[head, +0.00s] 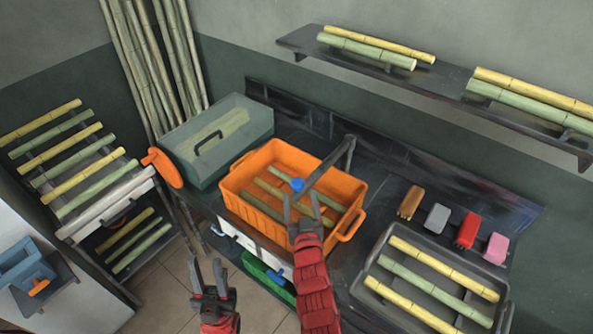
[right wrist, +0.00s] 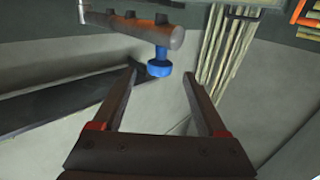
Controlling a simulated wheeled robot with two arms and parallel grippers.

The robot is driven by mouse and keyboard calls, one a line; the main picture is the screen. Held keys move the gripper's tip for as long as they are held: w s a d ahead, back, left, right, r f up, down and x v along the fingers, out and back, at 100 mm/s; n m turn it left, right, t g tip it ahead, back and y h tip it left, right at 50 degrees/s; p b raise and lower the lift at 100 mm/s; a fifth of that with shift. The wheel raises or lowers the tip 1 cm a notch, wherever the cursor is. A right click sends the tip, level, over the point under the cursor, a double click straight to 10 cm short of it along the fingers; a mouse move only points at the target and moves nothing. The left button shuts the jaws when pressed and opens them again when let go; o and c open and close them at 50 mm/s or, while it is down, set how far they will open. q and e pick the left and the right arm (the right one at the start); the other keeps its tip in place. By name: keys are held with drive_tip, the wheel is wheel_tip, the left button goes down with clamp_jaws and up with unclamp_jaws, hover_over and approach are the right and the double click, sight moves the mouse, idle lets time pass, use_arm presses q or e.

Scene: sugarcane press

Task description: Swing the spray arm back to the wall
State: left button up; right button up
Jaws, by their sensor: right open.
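The spray arm (head: 325,163) is a dark bar reaching out from a post at the wall over the orange crate (head: 251,205). A blue nozzle (head: 297,185) hangs at its free end. My right gripper (head: 301,205) is open, with its fingers pointing towards the nozzle. In the right wrist view, the spray arm (right wrist: 130,30) runs across the top and the blue nozzle (right wrist: 159,67) shows between the open fingertips (right wrist: 160,76). Whether the fingers touch it I cannot tell. My left gripper (head: 209,273) is open and empty, low in front of the bench.
Cane pieces lie in the orange crate. A green-grey lidded box (head: 216,137) stands left of it. A grey tray (head: 436,252) with canes and several coloured blocks (head: 466,229) are at the right. A wall shelf (head: 445,82) holds canes above. A cane rack (head: 90,188) stands left.

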sight(296, 179)
drive_tip(key=w, duration=0.5)
drive_tip(key=w+a, duration=0.1)
drive_tip(key=w, duration=0.2)
drive_tip(key=shift+w+a, duration=0.1)
drive_tip(key=shift+w, duration=0.25)
clamp_jaws()
idle(1.0)
